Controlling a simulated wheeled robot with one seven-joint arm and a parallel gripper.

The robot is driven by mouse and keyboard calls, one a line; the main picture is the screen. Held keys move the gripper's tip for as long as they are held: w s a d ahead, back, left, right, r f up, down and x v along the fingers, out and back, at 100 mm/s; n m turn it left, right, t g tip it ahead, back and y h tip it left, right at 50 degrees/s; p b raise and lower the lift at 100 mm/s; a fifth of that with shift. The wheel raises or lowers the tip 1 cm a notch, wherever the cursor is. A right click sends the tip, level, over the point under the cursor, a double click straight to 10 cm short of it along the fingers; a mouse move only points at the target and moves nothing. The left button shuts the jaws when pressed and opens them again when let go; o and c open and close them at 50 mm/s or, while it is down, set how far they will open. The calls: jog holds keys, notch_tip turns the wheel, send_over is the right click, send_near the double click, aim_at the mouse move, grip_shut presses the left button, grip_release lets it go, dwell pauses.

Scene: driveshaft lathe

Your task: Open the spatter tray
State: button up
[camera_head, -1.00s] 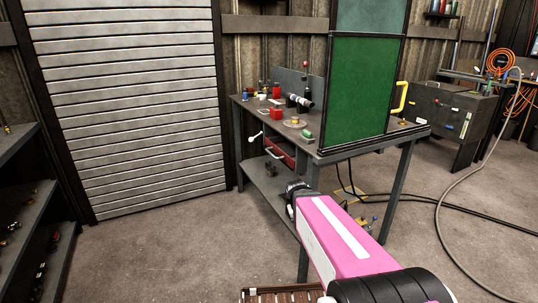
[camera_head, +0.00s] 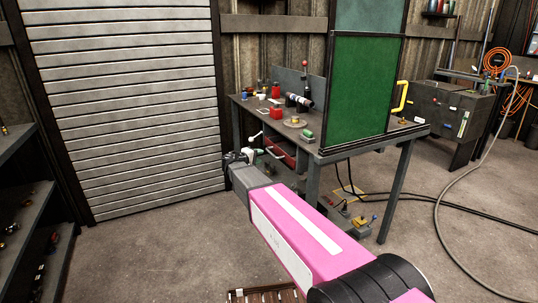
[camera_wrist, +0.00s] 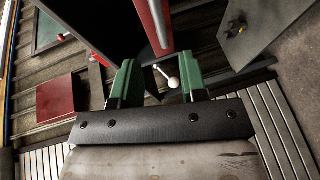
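What looks like the spatter tray is a red drawer-like part (camera_head: 281,151) under the top of the workbench (camera_head: 335,155) in the head view. In the wrist view, a red bar (camera_wrist: 155,25), likely its front edge, lies just beyond the fingers. A white ball-ended lever (camera_wrist: 170,80) shows between the fingers in the wrist view; a white lever also shows at the bench's left side in the head view (camera_head: 254,138). My gripper (camera_wrist: 156,68) is open, its green fingers apart with nothing clasped. In the head view my gripper (camera_head: 238,158) is left of the red part; contact cannot be told.
A green screen (camera_head: 362,95) stands on the bench's right side, with a yellow handle (camera_head: 402,97) beside it. A shutter (camera_head: 125,100) is behind left, and dark shelves (camera_head: 25,220) stand at far left. Cables (camera_head: 450,210) lie on the floor at right. Floor between shelves and bench is clear.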

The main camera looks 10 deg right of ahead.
aim_at(271, 153)
jog(key=x, duration=0.9)
jog(key=shift+w+d+f, duration=0.1)
jog(key=shift+w+d, duration=0.1)
jog(key=shift+d, duration=0.15)
grip_shut()
